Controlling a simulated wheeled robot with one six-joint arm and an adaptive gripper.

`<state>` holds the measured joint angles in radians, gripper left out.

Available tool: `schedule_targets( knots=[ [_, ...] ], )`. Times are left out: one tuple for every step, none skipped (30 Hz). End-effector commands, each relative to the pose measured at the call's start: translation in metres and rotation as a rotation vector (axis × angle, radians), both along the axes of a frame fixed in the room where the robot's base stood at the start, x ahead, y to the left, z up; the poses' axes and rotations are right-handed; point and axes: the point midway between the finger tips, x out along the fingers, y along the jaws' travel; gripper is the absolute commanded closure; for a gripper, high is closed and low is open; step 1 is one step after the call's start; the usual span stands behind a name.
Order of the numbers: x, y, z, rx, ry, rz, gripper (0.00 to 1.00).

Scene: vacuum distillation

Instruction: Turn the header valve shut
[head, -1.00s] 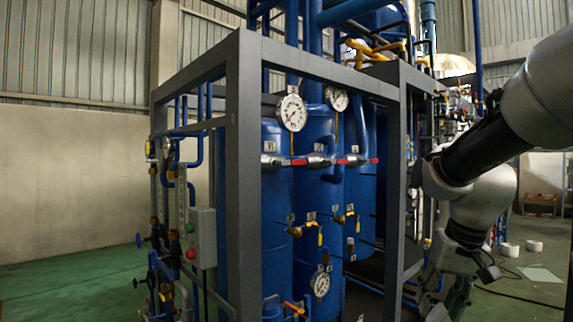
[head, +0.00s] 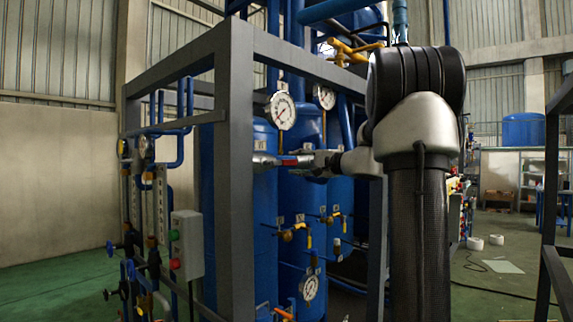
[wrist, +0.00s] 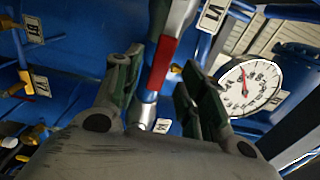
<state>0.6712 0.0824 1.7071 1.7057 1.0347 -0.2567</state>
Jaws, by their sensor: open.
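The header valve's red handle (head: 290,162) shows on the silver header pipe (head: 263,159), in front of the blue tanks. In the wrist view the red handle (wrist: 162,62) lies lengthwise in the gap between the two fingers of my gripper (wrist: 162,75). The fingers stand apart on either side of it, and I see no clear contact. In the head view my gripper (head: 318,161) reaches in from the right at the handle's height. It hides the header pipe's other red handles there.
A dark grey frame post (head: 234,180) stands left of the valve. A pressure gauge (head: 281,110) sits just above the handle and shows close to the right finger in the wrist view (wrist: 248,88). Blue tanks (head: 262,215) stand behind. A control box (head: 187,243) is at lower left.

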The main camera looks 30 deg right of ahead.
Motion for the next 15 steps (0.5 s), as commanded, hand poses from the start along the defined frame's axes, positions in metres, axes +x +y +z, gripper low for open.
schedule_targets(
  knots=[
    [0.009,0.004,0.0,0.001,0.0,0.003,0.59],
    [0.014,0.006,-0.001,0.001,0.0,0.003,0.59],
    [0.019,0.008,-0.001,0.001,0.001,0.002,0.59],
    [0.023,0.009,0.0,0.0,0.001,0.002,0.59],
    [0.027,0.01,0.0,0.0,0.001,0.002,0.59],
    [0.031,0.012,-0.001,0.001,0.001,0.002,0.59],
    [0.033,0.013,-0.001,0.0,0.002,0.001,0.59],
    [0.035,0.013,-0.001,0.0,0.002,0.001,0.59],
    [0.037,0.014,-0.001,0.0,0.002,0.0,0.59],
    [0.038,0.014,0.0,0.0,0.001,0.0,0.59],
    [0.039,0.015,0.0,0.0,0.001,0.0,0.59],
    [0.04,0.015,0.0,0.0,0.001,0.0,0.59],
    [0.04,0.015,0.0,0.0,0.001,0.0,0.59],
    [0.04,0.015,0.0,0.0,0.001,0.0,0.59],
    [0.04,0.015,0.0,0.0,0.001,0.0,0.59]
  ],
)
